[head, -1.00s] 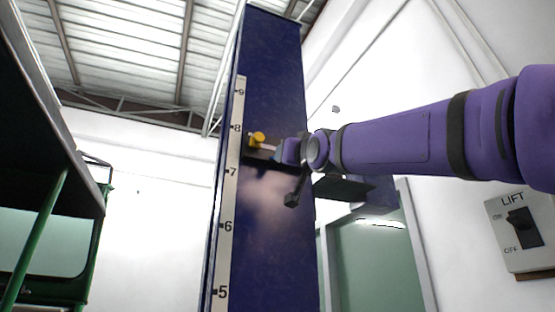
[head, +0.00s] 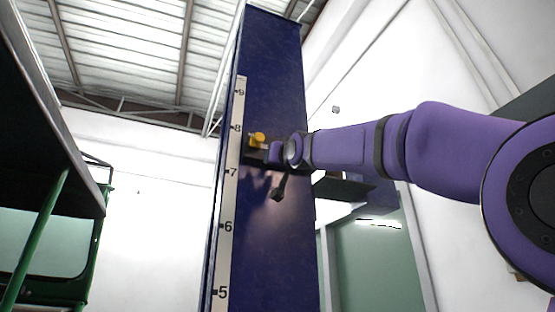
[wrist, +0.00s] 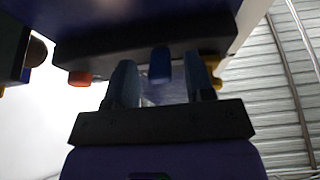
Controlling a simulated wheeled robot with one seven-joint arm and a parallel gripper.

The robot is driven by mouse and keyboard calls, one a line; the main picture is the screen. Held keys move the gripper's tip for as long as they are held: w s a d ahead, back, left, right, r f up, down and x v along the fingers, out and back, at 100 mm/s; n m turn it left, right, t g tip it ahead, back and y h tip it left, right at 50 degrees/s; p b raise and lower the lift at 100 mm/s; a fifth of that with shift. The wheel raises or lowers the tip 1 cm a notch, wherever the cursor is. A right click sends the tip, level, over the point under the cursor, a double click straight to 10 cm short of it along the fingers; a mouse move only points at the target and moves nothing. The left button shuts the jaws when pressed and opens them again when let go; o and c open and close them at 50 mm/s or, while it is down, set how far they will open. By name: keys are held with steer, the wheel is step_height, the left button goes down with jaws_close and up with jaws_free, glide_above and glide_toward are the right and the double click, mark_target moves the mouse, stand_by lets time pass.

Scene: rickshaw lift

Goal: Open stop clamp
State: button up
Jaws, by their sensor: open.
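The stop clamp (head: 254,157) is a dark block on the tall blue column, beside the scale a little above the 7 mark. A yellow knob (head: 257,139) sits at its top; a yellow part (wrist: 213,68) also shows in the wrist view. There the dark clamp bar (wrist: 110,48) spans the top, with an orange knob (wrist: 80,78) and a blue peg (wrist: 160,65) pointing down. My gripper (wrist: 161,82) is open, with one finger on each side of the blue peg; contact cannot be told. In the head view my gripper (head: 272,151) is close to the clamp, partly hidden by my wrist.
The blue column (head: 265,240) rises to the roof, with a white numbered scale (head: 228,210) on its left edge. A green-framed vehicle (head: 60,240) stands at the left. A dark shelf-like plate (head: 342,188) juts out right of the column.

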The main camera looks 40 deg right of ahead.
steer(key=shift+w+d+r, duration=0.1)
steer(key=shift+w+r, duration=0.05)
steer(key=shift+w, duration=0.15)
jaws_close()
steer(key=shift+w+d+f+t+h, duration=0.1)
steer(key=shift+w+f+t+h, duration=0.2)
steer(key=shift+t, duration=0.75)
steer(key=shift+w+d+f+t+h, duration=0.1)
steer(key=shift+w+f+t+h, duration=0.15)
steer(key=shift+t, duration=0.8)
jaws_free()
steer(key=shift+f, duration=0.1)
